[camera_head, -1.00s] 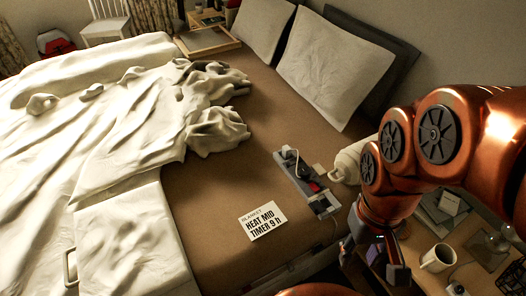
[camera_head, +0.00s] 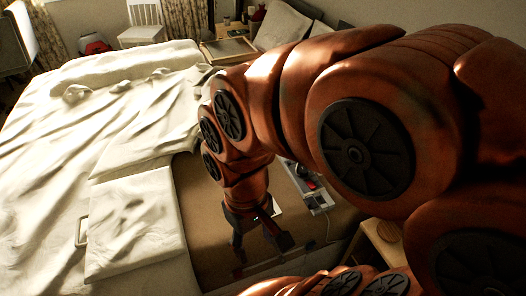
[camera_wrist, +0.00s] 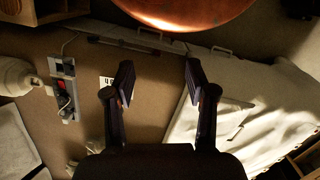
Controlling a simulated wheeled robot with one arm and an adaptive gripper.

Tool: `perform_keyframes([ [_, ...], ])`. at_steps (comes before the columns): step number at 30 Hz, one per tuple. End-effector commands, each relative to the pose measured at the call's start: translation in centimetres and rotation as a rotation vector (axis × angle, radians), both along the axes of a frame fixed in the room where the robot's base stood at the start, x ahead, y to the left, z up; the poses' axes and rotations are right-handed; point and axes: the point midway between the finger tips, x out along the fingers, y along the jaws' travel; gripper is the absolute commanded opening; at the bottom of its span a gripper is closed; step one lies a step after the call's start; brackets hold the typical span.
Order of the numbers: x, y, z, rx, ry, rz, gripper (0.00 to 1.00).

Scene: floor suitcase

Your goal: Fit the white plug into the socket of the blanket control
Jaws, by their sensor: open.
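The blanket control (camera_head: 304,184) is a long grey unit with a red part, lying on the brown bed near its right edge. In the wrist view it also shows at the left (camera_wrist: 66,112), with a pale cable on it. I cannot make out the white plug or the socket clearly. My gripper (camera_head: 261,249) points down over the bed, left of and nearer than the control. In the wrist view its two dark fingers (camera_wrist: 157,82) are wide apart with nothing between them. The control lies outside the fingers, apart from them.
A white card (camera_wrist: 106,88) lies between the control and my gripper, partly hidden. A white blanket (camera_head: 110,130) covers the left of the bed. A white rounded bottle-like object (camera_wrist: 14,76) is beside the control. A wooden bedside table (camera_head: 383,245) stands at the right.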

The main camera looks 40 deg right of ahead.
Motion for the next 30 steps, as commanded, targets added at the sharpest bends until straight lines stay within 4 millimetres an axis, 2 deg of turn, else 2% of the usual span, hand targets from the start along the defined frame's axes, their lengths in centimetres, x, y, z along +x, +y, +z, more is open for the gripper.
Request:
perform_keyframes([
  [4, 3.9, -1.3, -1.4, 0.006, -0.036, -0.068, 0.56],
  [8, 8.5, -3.4, -2.5, 0.010, -0.080, -0.132, 0.56],
  [14, 15.3, -8.1, -4.2, 0.003, -0.152, -0.206, 0.56],
  [21, 22.3, -15.2, -7.1, -0.020, -0.232, -0.267, 0.56],
  [26, 26.2, -20.6, -9.7, -0.035, -0.282, -0.291, 0.56],
  [30, 29.1, -25.7, -12.2, -0.051, -0.326, -0.300, 0.56],
])
